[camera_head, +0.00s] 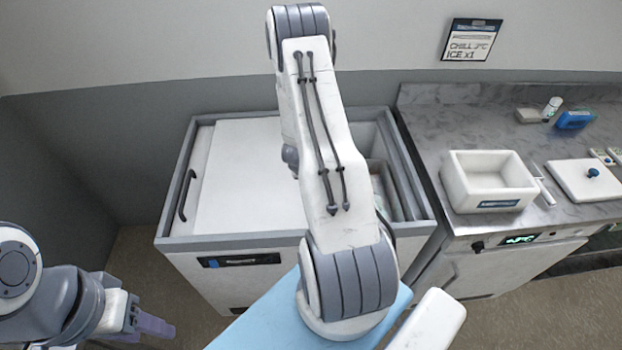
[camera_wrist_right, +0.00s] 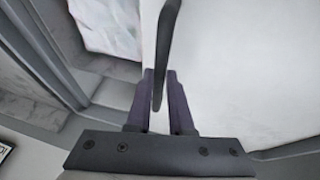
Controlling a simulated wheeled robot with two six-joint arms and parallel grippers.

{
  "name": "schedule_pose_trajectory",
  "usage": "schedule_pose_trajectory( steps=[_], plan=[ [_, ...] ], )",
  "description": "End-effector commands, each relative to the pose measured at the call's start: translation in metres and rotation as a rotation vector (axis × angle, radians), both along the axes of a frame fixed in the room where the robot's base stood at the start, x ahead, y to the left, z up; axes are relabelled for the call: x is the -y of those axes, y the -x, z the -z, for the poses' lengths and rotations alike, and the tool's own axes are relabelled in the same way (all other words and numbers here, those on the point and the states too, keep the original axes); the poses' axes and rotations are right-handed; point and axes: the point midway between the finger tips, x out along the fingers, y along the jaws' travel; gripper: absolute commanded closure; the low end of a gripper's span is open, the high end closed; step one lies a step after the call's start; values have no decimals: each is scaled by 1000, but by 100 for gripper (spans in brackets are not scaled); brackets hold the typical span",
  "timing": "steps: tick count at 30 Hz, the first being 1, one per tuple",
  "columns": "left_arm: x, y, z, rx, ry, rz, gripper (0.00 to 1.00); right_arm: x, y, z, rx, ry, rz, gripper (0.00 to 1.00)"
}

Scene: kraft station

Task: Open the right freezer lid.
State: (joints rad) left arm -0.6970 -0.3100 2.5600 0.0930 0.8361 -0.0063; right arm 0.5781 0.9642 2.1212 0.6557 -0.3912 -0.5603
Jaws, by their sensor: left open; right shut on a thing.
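The chest freezer (camera_head: 228,241) stands ahead, with a dark handle (camera_head: 187,195) at its left end. The white right lid (camera_head: 240,170) lies over the left part, and its right edge is hidden behind my right arm. To the right of that arm the freezer is open, and its inside (camera_head: 375,150) shows. In the right wrist view, my right gripper (camera_wrist_right: 163,103) is shut on the dark lid handle (camera_wrist_right: 165,50), with the white lid (camera_wrist_right: 235,75) beside it. My left gripper (camera_head: 150,325) is open and empty at the lower left, away from the freezer.
A counter (camera_head: 430,130) adjoins the freezer on the right, holding a white bin (camera_head: 487,182), a white lid with a blue knob (camera_head: 590,180) and a blue item (camera_head: 575,119). A sign (camera_head: 471,40) hangs above. Floor is free left of the freezer.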

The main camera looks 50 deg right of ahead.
Motion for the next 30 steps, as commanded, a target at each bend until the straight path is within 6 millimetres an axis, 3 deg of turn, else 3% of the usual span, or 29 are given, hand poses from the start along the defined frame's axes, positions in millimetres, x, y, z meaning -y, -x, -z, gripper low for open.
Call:
schedule_pose_trajectory(
  steps=[4,5,7,20,30],
  plan=[
    [0,0,0,0,0,0,50,-1,1,1,-3,-5,-1,100],
    [0,0,0,0,0,0,50,-1,1,1,-3,-5,-1,76],
    [0,0,0,0,0,0,50,-1,1,1,-3,-3,-1,50],
    [0,0,1,0,0,0,50,-3,0,-7,1,0,-2,50],
    [0,0,0,0,0,-1,50,-27,10,-64,3,1,-3,50]
  ],
)
